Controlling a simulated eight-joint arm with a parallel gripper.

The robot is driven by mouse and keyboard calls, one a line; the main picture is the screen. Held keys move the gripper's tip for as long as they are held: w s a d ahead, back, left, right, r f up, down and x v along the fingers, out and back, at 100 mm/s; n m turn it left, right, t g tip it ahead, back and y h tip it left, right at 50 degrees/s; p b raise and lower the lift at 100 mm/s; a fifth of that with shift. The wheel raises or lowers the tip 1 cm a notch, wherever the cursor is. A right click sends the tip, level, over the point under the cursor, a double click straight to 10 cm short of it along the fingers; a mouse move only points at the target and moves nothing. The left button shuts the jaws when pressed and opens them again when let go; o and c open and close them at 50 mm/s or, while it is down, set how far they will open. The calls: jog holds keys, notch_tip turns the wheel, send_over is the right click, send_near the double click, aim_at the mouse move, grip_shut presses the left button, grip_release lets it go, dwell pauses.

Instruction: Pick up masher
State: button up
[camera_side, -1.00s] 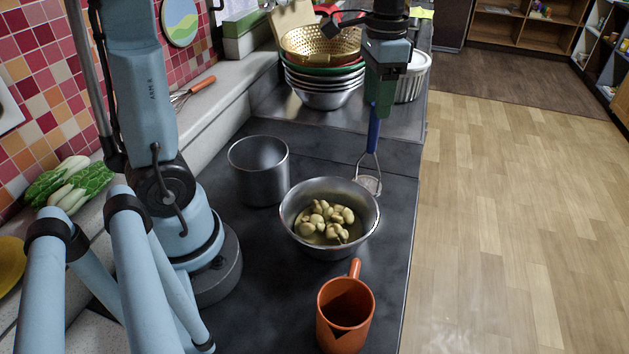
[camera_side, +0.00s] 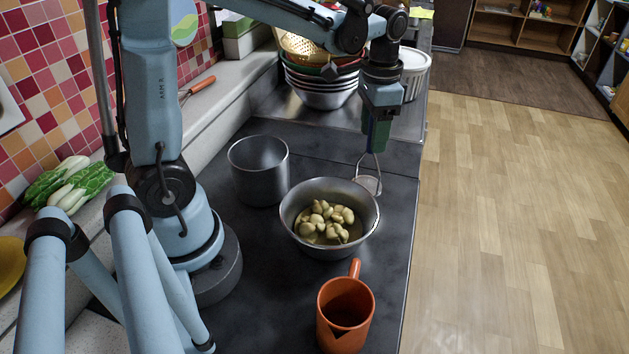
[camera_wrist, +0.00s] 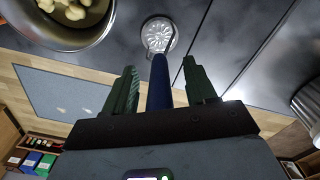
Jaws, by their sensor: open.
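The masher has a blue handle and a metal wire neck with a round perforated head (camera_side: 367,184). It stands behind the steel bowl in the side view, head down. In the wrist view its blue handle (camera_wrist: 160,84) lies between my two green fingers, with its round head (camera_wrist: 159,34) beyond. My gripper (camera_side: 374,148) points down over the masher, and its fingers hide most of the handle in the side view. In the wrist view my gripper (camera_wrist: 160,85) is open, with a gap on both sides of the handle.
A steel bowl (camera_side: 297,236) of potato-like pieces sits just in front of the masher. A steel pot (camera_side: 258,172) is to its left, an orange mug (camera_side: 343,312) nearer. Stacked bowls (camera_side: 320,97) and a white ribbed dish (camera_side: 414,75) stand behind. The counter edge is close on the right.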

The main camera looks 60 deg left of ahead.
jog(key=shift+c, duration=0.5)
grip_shut()
jog(key=shift+r, duration=0.1)
